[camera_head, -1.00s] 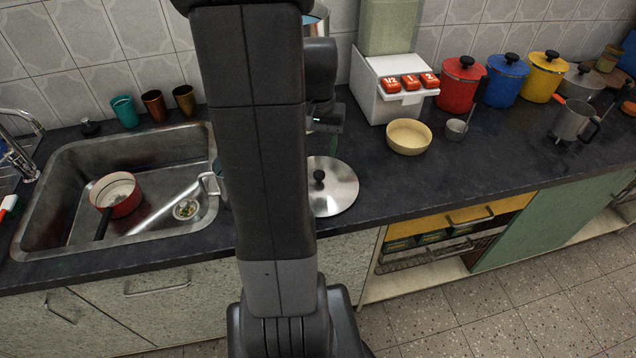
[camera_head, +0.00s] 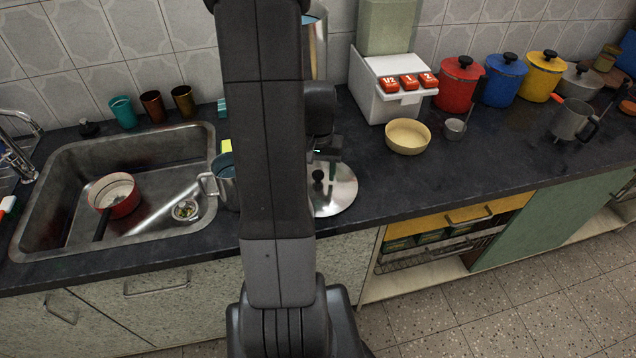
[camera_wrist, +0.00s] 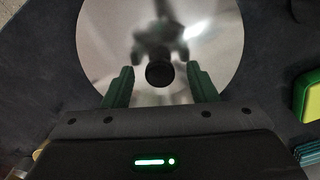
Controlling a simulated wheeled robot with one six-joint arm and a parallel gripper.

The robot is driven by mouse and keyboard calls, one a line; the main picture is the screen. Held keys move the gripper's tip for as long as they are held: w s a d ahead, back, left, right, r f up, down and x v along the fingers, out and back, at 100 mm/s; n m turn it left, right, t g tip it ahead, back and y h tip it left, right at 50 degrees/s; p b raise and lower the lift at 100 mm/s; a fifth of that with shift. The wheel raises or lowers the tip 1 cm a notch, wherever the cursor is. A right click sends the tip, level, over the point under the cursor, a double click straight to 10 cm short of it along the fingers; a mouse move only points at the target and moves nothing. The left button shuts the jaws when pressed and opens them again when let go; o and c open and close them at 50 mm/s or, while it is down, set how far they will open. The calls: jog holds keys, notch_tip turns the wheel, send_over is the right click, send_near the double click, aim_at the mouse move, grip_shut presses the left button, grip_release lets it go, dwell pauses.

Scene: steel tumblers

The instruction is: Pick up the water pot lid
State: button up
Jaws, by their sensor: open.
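The water pot lid is a round shiny steel disc (camera_head: 338,196) with a black knob, lying on the dark counter right of my arm. In the wrist view the lid (camera_wrist: 110,45) fills the upper middle, and its black knob (camera_wrist: 159,74) sits between my two green fingertips. My gripper (camera_wrist: 160,86) is open, with a gap on each side of the knob. In the head view my gripper (camera_head: 325,158) is just above the lid, partly hidden by my own arm. The left part of the lid is also hidden by my arm.
A steel pot (camera_head: 222,183) stands left of my arm beside the sink (camera_head: 60,160). A white dispenser with red buttons (camera_head: 372,92), a cream bowl (camera_head: 408,137) and a small steel cup (camera_head: 454,129) stand to the right. The counter right of the lid is clear.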

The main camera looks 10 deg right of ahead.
jog(key=shift+c, duration=0.4)
grip_shut()
